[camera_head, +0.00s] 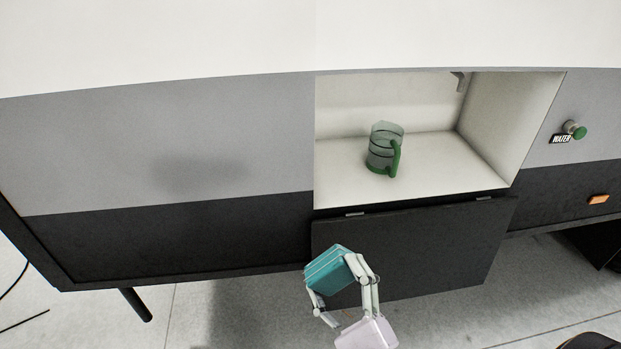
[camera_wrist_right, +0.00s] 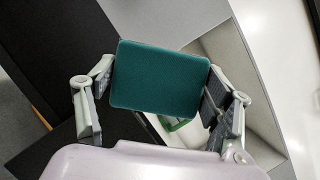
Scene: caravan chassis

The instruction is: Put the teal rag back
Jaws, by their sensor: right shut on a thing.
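The teal rag (camera_head: 330,268) is a folded block held in my right gripper (camera_head: 342,285), in front of the lowered dark hatch door. In the right wrist view the rag (camera_wrist_right: 160,78) sits between the two fingers of the gripper (camera_wrist_right: 160,100), which are shut on its sides. It hides part of what lies behind it. The open white compartment (camera_head: 480,115) is above and beyond the rag in the head view. My left gripper is not in view.
A green clear mug (camera_head: 385,149) stands inside the compartment, with free floor around it. The dark hatch door (camera_head: 430,245) hangs down below the opening. A green-capped water inlet (camera_head: 575,130) and an orange marker light (camera_head: 598,199) are on the side panel at right.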

